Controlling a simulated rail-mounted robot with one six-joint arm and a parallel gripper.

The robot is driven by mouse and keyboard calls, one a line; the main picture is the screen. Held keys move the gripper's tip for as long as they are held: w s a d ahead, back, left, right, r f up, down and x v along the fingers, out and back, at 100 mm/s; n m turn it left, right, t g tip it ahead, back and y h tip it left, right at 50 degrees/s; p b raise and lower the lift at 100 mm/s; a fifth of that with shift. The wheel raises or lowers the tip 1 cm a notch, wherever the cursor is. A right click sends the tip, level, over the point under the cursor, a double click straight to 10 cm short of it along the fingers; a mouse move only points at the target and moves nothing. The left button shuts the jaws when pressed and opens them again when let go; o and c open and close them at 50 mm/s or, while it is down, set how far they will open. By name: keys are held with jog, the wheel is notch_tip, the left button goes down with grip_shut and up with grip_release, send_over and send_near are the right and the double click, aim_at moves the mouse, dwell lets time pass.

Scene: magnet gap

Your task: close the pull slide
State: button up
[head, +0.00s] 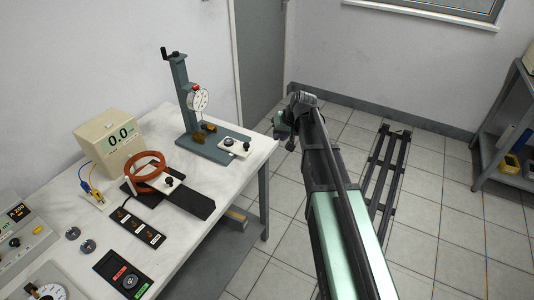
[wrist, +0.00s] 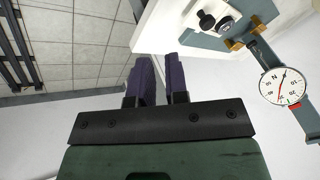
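No part is labelled as the pull slide. A white block with a black knob (head: 235,146) sits on the grey base of the dial-gauge stand (head: 183,92), at the table's far right corner. It also shows at the top of the wrist view (wrist: 217,22). Another white block with a black knob (head: 168,182) sits on a dark track beside the orange coil. My gripper (head: 281,124) is just beyond the table's right corner, apart from both blocks. In the wrist view its two purple fingers (wrist: 161,62) have a narrow gap between them, with nothing held.
The white table (head: 108,224) also carries a beige meter reading 0.0 (head: 108,143), an orange coil (head: 146,166), a black switch panel (head: 138,229) and dials. A dark rail (head: 384,170) lies on the tiled floor. A shelf (head: 505,135) stands at the right.

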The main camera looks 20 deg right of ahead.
jog(key=shift+w+a+r+m+t+p, duration=0.15)
jog(key=shift+a+r+m+t+p, duration=0.2)
jog(key=shift+r+m+t, duration=0.45)
grip_shut()
jog(key=b, duration=0.9)
send_near(249, 149)
jog(key=x, duration=0.4)
jog(key=shift+w+d+f, duration=0.15)
jog(key=shift+w+f, duration=0.05)
jog(key=shift+w, duration=0.05)
